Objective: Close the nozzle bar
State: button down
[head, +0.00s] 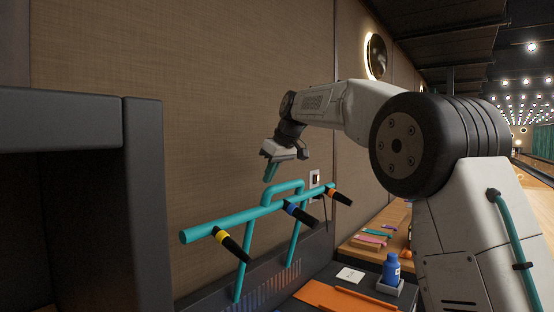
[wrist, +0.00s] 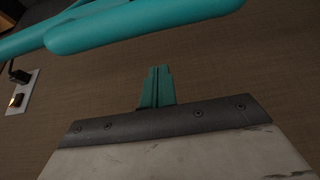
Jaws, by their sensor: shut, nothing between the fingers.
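The nozzle bar (head: 225,227) is a teal tube frame in the head view. Its long bar slants up to the right and carries black nozzles with a yellow, a blue and an orange band. A teal loop handle (head: 284,187) rises from the bar, and two teal legs run down to the dark base. My gripper (head: 269,174) is above the loop handle, pointing down, with its teal fingers together and empty. In the wrist view the shut fingers (wrist: 156,88) point toward teal tubes (wrist: 145,22) at the top, apart from them in the picture.
A dark cabinet (head: 145,200) stands at the left. A brown wall panel is behind the bar.

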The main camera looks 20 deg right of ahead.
jog(key=s+d, duration=0.1)
jog(key=s, duration=0.1)
jog(key=shift+s+d, duration=0.3)
jog(key=shift+d, duration=0.1)
jog(key=shift+s+d+f, duration=0.15)
jog(key=shift+s+d, duration=0.1)
jog(key=shift+s, duration=0.05)
jog(key=shift+s+d, duration=0.1)
